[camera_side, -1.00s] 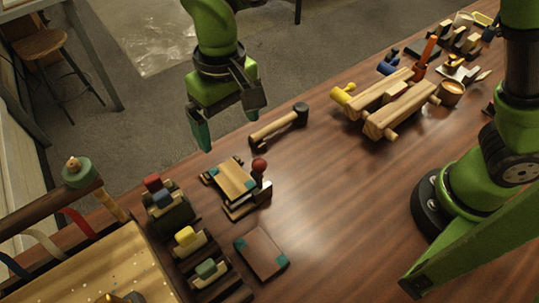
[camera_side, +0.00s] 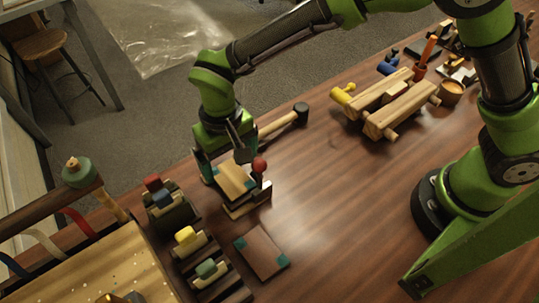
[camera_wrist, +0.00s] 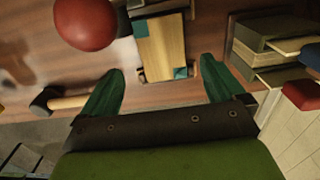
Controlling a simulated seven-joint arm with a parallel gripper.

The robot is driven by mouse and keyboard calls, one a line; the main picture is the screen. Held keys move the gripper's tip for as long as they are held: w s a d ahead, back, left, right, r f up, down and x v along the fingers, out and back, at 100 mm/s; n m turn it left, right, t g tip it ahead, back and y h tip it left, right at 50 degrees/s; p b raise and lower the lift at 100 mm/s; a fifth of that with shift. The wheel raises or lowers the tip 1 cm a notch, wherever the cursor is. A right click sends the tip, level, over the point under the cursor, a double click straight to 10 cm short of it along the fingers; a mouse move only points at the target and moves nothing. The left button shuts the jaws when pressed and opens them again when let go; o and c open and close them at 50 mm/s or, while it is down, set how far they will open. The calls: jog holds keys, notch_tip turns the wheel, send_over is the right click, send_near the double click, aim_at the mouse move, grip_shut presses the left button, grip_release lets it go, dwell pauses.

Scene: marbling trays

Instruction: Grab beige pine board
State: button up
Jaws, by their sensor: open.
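The beige pine board (camera_side: 233,181) has teal corners and rests on a small dark stand with a red ball-topped post (camera_side: 259,165) beside it. My gripper (camera_side: 227,171) is open and low over the far end of the board, with green fingers. In the wrist view the board (camera_wrist: 163,45) lies between and ahead of the two spread fingertips of my gripper (camera_wrist: 161,76), with a gap on each side. The red ball (camera_wrist: 86,22) is large and close at the upper left there. The side view does not show whether the fingers touch the board.
A mallet (camera_side: 278,125) lies just behind my gripper. A brown board with teal corners (camera_side: 262,254) lies in front. Stamp blocks in a dark rack (camera_side: 193,243) stand to the left. A wooden clamp (camera_side: 392,106) lies at the right; the table (camera_side: 345,210) between is clear.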

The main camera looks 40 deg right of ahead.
aim_at(232, 178)
notch_tip(232, 178, down, 5)
jog(key=shift+s+a+r, duration=0.1)
jog(key=shift+s+a, duration=0.05)
jog(key=c, duration=1.2)
jog(key=shift+r, duration=0.1)
jog(key=shift+c, duration=0.2)
